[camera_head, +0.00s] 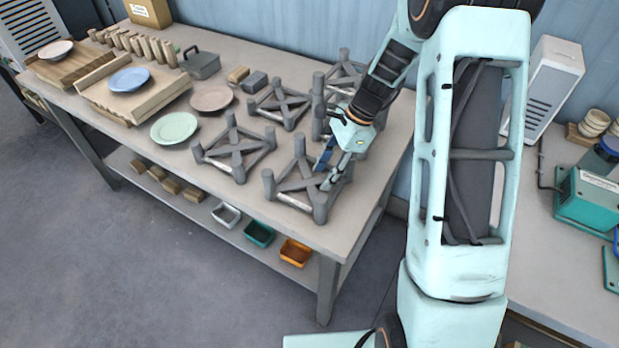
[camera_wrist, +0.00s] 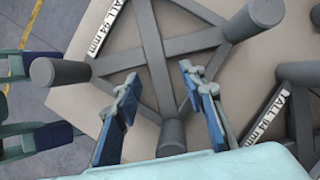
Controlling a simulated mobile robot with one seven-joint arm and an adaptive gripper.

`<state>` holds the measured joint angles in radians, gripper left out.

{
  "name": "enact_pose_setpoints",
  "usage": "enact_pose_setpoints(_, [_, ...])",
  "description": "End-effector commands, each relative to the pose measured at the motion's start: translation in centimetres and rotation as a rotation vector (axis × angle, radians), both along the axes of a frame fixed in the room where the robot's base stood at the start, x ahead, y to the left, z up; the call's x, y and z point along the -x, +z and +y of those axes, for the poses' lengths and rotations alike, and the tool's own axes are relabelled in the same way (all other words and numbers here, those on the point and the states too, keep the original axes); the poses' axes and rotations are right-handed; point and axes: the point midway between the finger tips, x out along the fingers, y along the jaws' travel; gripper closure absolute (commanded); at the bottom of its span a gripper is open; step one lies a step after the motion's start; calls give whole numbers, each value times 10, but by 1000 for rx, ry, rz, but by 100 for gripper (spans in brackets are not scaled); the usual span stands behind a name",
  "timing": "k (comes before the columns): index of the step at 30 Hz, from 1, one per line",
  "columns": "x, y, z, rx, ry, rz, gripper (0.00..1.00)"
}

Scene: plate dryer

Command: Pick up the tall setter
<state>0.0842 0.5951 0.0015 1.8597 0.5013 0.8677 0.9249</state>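A grey setter (camera_head: 297,185) with upright posts and crossed bars stands near the front right corner of the table. In the wrist view this setter (camera_wrist: 154,50) carries a white label reading "TALL 94 mm". My gripper (camera_head: 327,173) is over its right side. In the wrist view my gripper (camera_wrist: 160,80) is open, with blue-grey fingers apart and nothing held between them. One post shows between the fingers, near the palm; I cannot tell how far above it they are.
More setters (camera_head: 281,104) stand behind, some close beside my gripper. A green plate (camera_head: 173,128), a pink plate (camera_head: 211,98) and a blue plate (camera_head: 129,79) are to the left. Small bins (camera_head: 296,252) sit on the lower shelf. The table's front edge is close.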

Motion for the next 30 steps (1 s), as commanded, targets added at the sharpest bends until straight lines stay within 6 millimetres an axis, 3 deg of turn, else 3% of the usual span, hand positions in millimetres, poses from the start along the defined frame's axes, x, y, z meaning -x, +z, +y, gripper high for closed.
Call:
enact_pose_setpoints(3, [1,-10,4,0,-1,1,62])
enact_pose_setpoints(11, [1,-12,5,0,-1,-1,62])
enact_pose_setpoints(21, [1,-12,5,0,0,-1,100])
enact_pose_setpoints(30, [1,-11,5,0,0,-1,100])
